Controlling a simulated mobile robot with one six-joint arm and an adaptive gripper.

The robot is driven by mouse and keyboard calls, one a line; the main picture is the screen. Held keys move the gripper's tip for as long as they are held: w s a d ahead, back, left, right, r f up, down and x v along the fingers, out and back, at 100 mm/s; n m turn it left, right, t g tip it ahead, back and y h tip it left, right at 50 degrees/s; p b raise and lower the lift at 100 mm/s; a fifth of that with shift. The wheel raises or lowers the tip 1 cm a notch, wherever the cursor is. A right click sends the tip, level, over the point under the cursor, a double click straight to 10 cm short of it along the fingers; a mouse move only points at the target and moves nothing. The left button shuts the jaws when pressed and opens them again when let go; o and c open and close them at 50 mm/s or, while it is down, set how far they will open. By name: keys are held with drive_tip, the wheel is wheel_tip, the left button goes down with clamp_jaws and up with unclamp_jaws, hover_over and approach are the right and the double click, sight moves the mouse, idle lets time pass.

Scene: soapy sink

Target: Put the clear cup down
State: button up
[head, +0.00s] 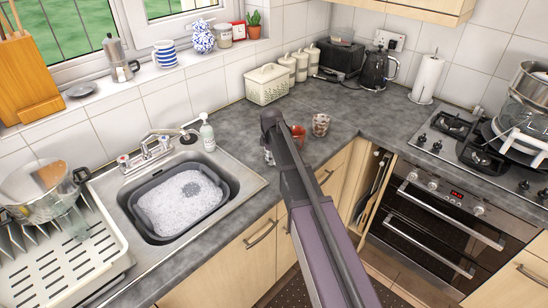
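A clear cup (320,125) stands upright on the grey worktop, right of my arm. A reddish-brown cup (298,135) stands just left of it, partly hidden by my arm. A small pale, glassy shape (268,156) shows at the left edge of my arm, near the worktop's front; I cannot tell whether it is another clear cup or part of my gripper. My arm reaches up from the bottom of the head view and hides my gripper, so its fingers and anything in them do not show.
A sink with a grey basin of suds (180,203) lies left of my arm. A soap bottle (207,134) stands behind it, and a white drying rack (68,265) with a pot (40,190) is at far left. Bare worktop (350,100) lies behind the cups; the hob (475,150) is right.

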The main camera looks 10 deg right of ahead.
drive_tip(key=shift+r, duration=0.1)
wheel_tip(320, 180, up, 12)
drive_tip(key=p, duration=1.2)
drive_tip(key=shift+s+a, duration=0.2)
drive_tip(key=shift+s, duration=0.2)
idle(0.5)
drive_tip(key=shift+s, duration=0.1)
drive_tip(key=s+d+m, duration=0.2)
drive_tip(key=s+m, duration=1.1)
drive_tip(key=s, duration=1.2)
drive_tip(key=shift+d+g, duration=0.3)
drive_tip(key=shift+g, duration=0.1)
drive_tip(key=shift+s, duration=0.1)
